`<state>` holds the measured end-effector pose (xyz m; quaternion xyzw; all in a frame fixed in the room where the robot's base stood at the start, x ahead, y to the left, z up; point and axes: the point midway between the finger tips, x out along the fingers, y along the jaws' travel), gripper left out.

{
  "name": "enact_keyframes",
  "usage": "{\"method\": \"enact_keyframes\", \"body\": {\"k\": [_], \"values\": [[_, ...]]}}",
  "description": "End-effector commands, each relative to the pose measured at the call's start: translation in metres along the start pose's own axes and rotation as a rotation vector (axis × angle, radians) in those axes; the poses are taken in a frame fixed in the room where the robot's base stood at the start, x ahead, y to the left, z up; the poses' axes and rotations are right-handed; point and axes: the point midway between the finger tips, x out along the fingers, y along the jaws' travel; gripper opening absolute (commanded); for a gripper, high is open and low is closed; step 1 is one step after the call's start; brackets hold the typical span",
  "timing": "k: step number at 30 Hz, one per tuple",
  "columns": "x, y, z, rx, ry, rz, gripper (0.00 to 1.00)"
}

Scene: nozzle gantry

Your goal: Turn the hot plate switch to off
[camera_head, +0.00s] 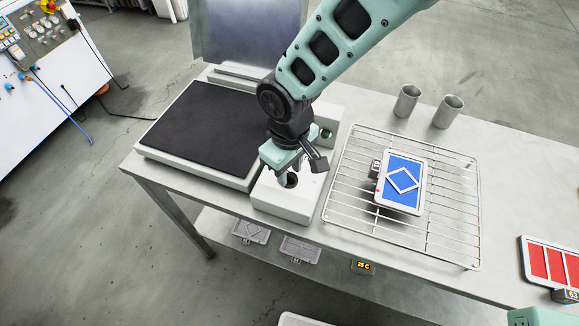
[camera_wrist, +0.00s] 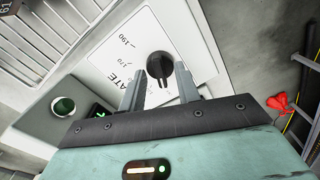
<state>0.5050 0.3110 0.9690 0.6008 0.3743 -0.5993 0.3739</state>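The hot plate (camera_head: 160,150) is a white unit with a dark flat top on the left of the bench. Its switch is a round black knob (camera_wrist: 160,66) on a white panel with a printed scale, and it also shows as a dark spot in the head view (camera_head: 291,181). My gripper (camera_wrist: 161,80) is open over the control box, also in the head view (camera_head: 284,174). Its two fingertips point at the knob, one to each side in the wrist view. I cannot tell whether they touch it. The fingers hold nothing.
A round green button (camera_wrist: 63,106) sits on the same box beside the panel. A wire rack (camera_head: 345,190) to the right carries a blue-faced framed piece (camera_head: 403,197). Two metal cups (camera_head: 407,101) stand behind it. A red-panelled tray (camera_head: 533,243) lies far right.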

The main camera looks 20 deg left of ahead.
Motion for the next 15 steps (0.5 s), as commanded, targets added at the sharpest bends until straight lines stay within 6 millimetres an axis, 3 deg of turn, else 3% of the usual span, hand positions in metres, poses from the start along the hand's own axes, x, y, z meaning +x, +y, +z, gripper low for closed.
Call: {"method": "enact_keyframes", "body": {"k": [8, 15], "values": [[-0.005, 0.000, 0.000, 0.001, 0.001, 0.000, 0.32], [-0.046, 0.001, -0.001, 0.001, 0.005, 0.001, 0.32]]}}
